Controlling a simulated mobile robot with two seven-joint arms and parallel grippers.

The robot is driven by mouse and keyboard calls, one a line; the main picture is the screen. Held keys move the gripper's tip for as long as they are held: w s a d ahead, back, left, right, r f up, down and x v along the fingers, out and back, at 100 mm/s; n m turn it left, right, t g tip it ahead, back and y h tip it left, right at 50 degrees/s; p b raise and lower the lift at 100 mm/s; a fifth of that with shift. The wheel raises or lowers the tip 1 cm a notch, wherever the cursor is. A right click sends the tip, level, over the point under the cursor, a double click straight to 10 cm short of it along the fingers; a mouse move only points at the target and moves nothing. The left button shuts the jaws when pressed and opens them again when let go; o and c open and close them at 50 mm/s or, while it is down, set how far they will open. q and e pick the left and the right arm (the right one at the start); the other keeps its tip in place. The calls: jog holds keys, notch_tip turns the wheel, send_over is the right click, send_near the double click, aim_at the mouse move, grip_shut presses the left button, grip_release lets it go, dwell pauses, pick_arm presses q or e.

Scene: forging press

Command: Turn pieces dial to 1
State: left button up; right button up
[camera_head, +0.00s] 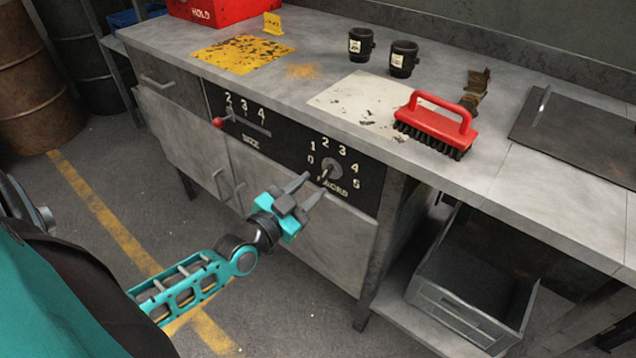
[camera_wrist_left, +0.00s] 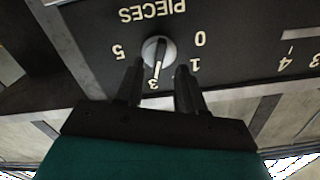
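The pieces dial (camera_head: 332,168) is a round grey knob on the black panel on the front of the bench, ringed by white numbers 0 to 5. In the left wrist view the dial (camera_wrist_left: 159,51) appears upside down, and its light pointer line points at about 3. The 2 and 4 are hidden there by my fingers. My left gripper (camera_head: 313,186) is in front of the dial with its fingers apart and nothing between them. In the wrist view the left gripper's fingertips (camera_wrist_left: 160,69) lie either side of the pointer's end; I cannot tell whether they touch the dial.
A size slider with a red knob (camera_head: 218,122) is left of the dial. On the bench top are a red brush (camera_head: 437,120), two dark cups (camera_head: 361,44) and a red box (camera_head: 215,10).

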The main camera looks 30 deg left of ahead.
aim_at(323, 177)
pick_arm(q)
jog(key=shift+w+d, duration=0.2)
jog(key=shift+w, duration=1.55)
jog(key=shift+c, duration=0.4)
grip_shut()
